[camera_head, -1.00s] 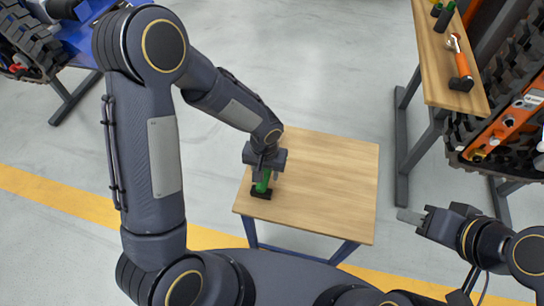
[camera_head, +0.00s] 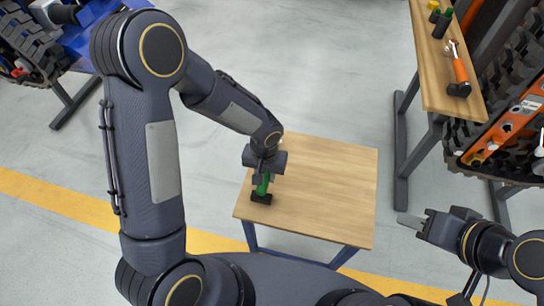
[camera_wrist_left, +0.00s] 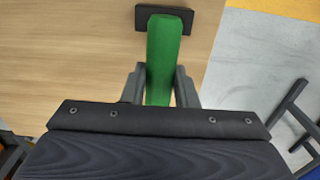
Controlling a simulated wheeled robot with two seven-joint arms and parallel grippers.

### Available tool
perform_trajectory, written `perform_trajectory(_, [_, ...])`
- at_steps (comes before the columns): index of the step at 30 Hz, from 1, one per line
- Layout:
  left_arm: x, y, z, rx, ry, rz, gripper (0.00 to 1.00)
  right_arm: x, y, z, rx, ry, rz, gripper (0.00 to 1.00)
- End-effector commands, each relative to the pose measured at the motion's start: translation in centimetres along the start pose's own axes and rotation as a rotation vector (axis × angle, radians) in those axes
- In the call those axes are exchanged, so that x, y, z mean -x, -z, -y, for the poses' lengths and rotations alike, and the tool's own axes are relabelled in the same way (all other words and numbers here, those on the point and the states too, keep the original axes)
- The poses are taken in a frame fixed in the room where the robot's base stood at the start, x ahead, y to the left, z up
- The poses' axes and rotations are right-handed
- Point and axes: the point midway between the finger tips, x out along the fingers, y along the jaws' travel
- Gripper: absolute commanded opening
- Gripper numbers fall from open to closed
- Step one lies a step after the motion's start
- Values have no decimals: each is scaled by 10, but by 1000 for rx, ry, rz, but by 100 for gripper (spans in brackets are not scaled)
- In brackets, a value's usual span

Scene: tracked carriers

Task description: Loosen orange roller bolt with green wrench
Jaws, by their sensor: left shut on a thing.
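The green wrench (camera_head: 263,184) stands upright in a black holder (camera_head: 261,198) on the small wooden table. My left gripper (camera_wrist_left: 160,88) is shut on the green wrench, with one finger on each side of its handle in the left wrist view. The black holder (camera_wrist_left: 140,17) shows beyond it there. The orange carrier (camera_head: 520,115) with its black track is partly in view at the right edge. I cannot make out which of its parts is the roller bolt. My right gripper (camera_head: 412,221) is in the air right of the table, apart from everything; its finger gap is unclear.
The small table (camera_head: 325,190) is otherwise bare. A wooden bench (camera_head: 430,75) at the right holds an orange-handled wrench (camera_head: 459,70) and yellow and green-black items. A blue carrier (camera_head: 85,40) stands at the upper left. Grey floor between them is clear.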

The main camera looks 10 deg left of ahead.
Motion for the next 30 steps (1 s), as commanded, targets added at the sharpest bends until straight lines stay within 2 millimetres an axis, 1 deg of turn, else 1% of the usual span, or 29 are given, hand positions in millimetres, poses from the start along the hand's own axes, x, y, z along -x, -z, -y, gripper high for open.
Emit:
perform_trajectory(1, [8, 1, 0, 0, 0, -3, 0, 5, 3, 2, 0, 0, 0, 36])
perform_trajectory(19, [55, 1, 0, 0, -1, -3, 0, 32, 16, 14, 0, 0, 0, 36])
perform_trajectory(22, [59, 1, 0, 0, -1, -2, 0, 33, 17, 15, 0, 0, 0, 36])
perform_trajectory(30, [58, 1, 0, 0, -1, -2, 0, 32, 16, 15, 0, 0, 0, 36])
